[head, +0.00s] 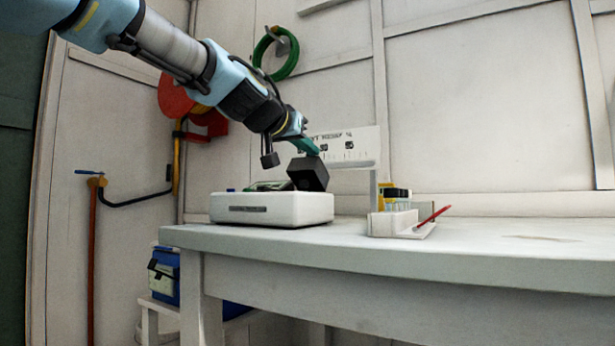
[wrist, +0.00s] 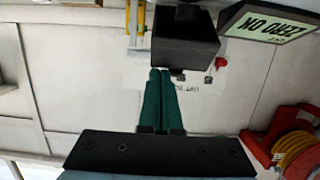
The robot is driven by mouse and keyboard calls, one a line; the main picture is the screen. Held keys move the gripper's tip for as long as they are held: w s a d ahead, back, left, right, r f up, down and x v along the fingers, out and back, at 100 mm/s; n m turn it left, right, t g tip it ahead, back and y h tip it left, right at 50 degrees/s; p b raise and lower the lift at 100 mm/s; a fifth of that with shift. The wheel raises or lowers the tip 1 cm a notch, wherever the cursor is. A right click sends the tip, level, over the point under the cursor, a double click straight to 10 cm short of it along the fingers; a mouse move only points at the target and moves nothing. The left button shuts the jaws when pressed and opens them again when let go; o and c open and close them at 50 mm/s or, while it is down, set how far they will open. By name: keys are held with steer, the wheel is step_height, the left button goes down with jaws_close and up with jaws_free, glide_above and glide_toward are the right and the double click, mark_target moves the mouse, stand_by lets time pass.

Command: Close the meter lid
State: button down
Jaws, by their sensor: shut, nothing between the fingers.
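The meter (head: 270,208) is a low white box on the table. Its dark lid (head: 308,174) stands raised and tilted at the right of the meter's top. In the wrist view the lid (wrist: 185,48) is a black box-like piece just beyond my fingertips. My gripper (head: 316,150) is just above the lid, its green fingers pressed together and empty. The shut fingertips show in the wrist view (wrist: 160,72), close to the lid's edge; I cannot tell whether they touch it. The meter's display (wrist: 272,22) reads "ZERO OK", upside down.
A white holder (head: 393,222) with small vials and a red pen (head: 433,215) stands right of the meter. The table (head: 480,245) is clear farther right. A white wall strip (head: 352,146) is behind the lid. A red hose reel (wrist: 290,145) shows in the wrist view.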

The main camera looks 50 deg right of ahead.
mark_target(308, 170)
steer(key=shift+s+a+f+t+h+b, duration=0.15)
steer(key=shift+a+f+h+b, duration=0.3)
steer(key=shift+b, duration=1.45)
steer(key=shift+a+f+t+h+b, duration=0.15)
steer(key=shift+a+f+h+b, duration=0.3)
steer(key=shift+b, duration=1.4)
steer(key=shift+s+b, duration=0.15)
steer(key=shift+b, duration=0.65)
steer(key=f+b, duration=0.1)
steer(key=b, duration=0.2)
steer(key=a+f+b, duration=0.1)
steer(key=b, duration=0.2)
steer(key=shift+s+a, duration=0.15)
steer(key=shift+a, duration=0.1)
steer(key=shift+a+f+b, duration=0.3)
steer(key=shift+f+b, duration=0.1)
steer(key=shift+b, duration=0.55)
